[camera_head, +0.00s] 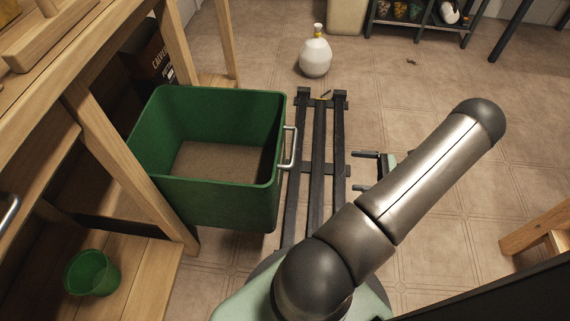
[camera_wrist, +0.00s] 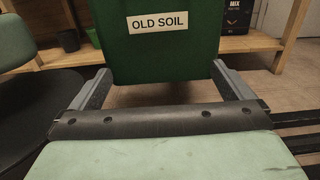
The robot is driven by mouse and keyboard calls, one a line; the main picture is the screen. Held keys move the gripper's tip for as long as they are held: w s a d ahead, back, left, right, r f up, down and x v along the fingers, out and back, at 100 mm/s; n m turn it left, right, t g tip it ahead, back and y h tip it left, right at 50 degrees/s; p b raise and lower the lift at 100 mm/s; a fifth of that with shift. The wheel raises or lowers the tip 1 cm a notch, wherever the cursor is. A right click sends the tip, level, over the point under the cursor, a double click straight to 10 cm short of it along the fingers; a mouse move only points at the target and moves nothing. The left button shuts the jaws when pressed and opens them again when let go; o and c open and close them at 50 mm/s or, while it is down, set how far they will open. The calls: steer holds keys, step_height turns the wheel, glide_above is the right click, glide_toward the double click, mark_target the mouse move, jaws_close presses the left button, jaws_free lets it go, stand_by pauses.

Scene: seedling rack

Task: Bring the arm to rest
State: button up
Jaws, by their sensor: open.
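My arm reaches up and to the right from my base in the head view. My gripper (camera_head: 368,168) shows partly behind the arm link, beside the rails, with its fingers toward the left. In the wrist view my gripper (camera_wrist: 158,92) is open, its two fingers apart with nothing between them. Beyond the fingers is a green bin (camera_head: 225,198) labelled OLD SOIL, which also shows in the wrist view (camera_wrist: 160,58). The bin holds brown soil and has a metal handle on its right side. I cannot tell the exact gap between fingers and bin.
Dark rails (camera_head: 318,190) run along the floor right of the bin. A wooden bench (camera_head: 95,135) stands at the left, with a small green pot (camera_head: 92,272) on its lower shelf. A white bottle (camera_head: 315,58) stands beyond the rails. Tiled floor at the right is mostly clear.

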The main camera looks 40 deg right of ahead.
steer(key=p+x, duration=0.1)
steer(key=x, duration=0.7)
stand_by(0.5)
steer(key=b+v, duration=0.2)
steer(key=v, duration=0.7)
steer(key=w+a+r+n+g+h+p, duration=0.1)
steer(key=w+a+r+n+g+p, duration=0.4)
steer(key=r, duration=0.6)
steer(key=w+a+r+n+g+h+p, duration=0.1)
steer(key=w+a+r+n+g+p, duration=0.25)
steer(key=a+r+p, duration=0.6)
steer(key=w+a+r+n+g+h+p, duration=0.1)
steer(key=w+a+r+n+g+p, duration=0.3)
steer(key=r, duration=0.8)
steer(key=s+a+r+n+h+p, duration=0.2)
steer(key=a+r+n+p, duration=0.3)
steer(key=r, duration=0.4)
steer(key=s+a+r+n+h+p, duration=0.2)
steer(key=a+r+n+h+p, duration=0.2)
steer(key=a+r+p, duration=0.3)
steer(key=s+a+r+n+h+p, duration=0.3)
steer(key=a+r+n+p, duration=0.2)
steer(key=r+p, duration=0.4)
step_height(320, 180, up, 4)
steer(key=shift+a+n+h, duration=0.35)
steer(key=shift+a+h, duration=0.05)
steer(key=shift+a, duration=0.5)
